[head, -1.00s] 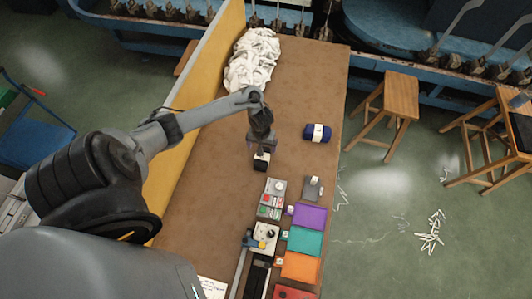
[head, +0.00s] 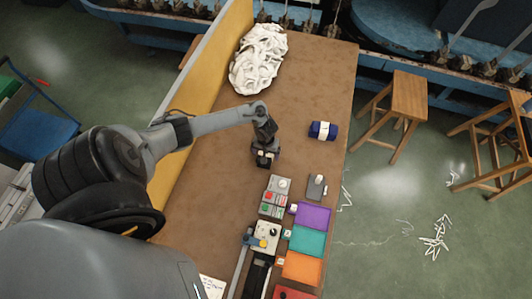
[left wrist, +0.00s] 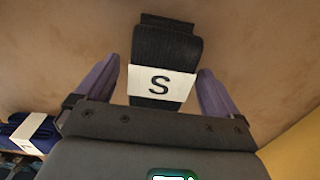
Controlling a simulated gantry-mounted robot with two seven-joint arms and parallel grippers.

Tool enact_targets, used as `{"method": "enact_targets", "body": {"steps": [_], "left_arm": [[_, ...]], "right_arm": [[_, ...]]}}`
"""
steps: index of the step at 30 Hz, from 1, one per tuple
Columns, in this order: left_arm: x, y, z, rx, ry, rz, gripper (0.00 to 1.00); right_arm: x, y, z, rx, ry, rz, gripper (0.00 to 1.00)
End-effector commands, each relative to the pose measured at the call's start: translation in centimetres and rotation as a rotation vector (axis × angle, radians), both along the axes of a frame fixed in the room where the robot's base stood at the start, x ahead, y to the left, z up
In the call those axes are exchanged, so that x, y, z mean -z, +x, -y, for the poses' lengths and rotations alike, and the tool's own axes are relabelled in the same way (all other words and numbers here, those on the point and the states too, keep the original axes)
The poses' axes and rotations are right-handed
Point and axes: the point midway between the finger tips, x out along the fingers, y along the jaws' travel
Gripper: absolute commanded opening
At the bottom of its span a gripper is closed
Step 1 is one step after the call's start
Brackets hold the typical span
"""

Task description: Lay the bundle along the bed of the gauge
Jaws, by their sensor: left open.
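A black folded bundle with a white band marked S (left wrist: 160,84) lies on the brown table in the left wrist view. My left gripper (left wrist: 158,88) is open, with its purple fingers on either side of the bundle and visible gaps to both. In the head view my left gripper (head: 265,160) is low over the middle of the table and mostly hides the bundle. A long narrow device with a dark channel (head: 258,276) runs toward the front edge; I cannot tell for sure that it is the gauge. My right gripper is not in view.
A navy bundle with a white band (head: 323,131) lies at the right edge. A white sock heap (head: 258,60) is at the back. A button box (head: 275,197), a small grey block (head: 317,187) and purple (head: 313,215), teal (head: 306,241) and orange (head: 302,268) trays stand in front.

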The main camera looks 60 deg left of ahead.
Motion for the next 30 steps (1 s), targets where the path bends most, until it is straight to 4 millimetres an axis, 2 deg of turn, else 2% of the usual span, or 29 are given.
{"method": "enact_targets", "body": {"steps": [6,18,19,30], "left_arm": [[0.0,0.01,-0.01,0.0,0.0,0.0,0.94],[-0.04,0.02,-0.02,0.0,0.001,0.001,0.33],[-0.04,0.02,-0.02,0.0,0.001,0.001,0.31],[-0.81,0.05,-0.04,0.0,0.001,0.001,0.3]], "right_arm": [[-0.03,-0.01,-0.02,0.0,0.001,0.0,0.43],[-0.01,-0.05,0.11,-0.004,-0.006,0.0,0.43],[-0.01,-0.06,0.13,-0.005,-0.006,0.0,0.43],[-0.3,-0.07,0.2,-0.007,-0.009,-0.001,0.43]]}}
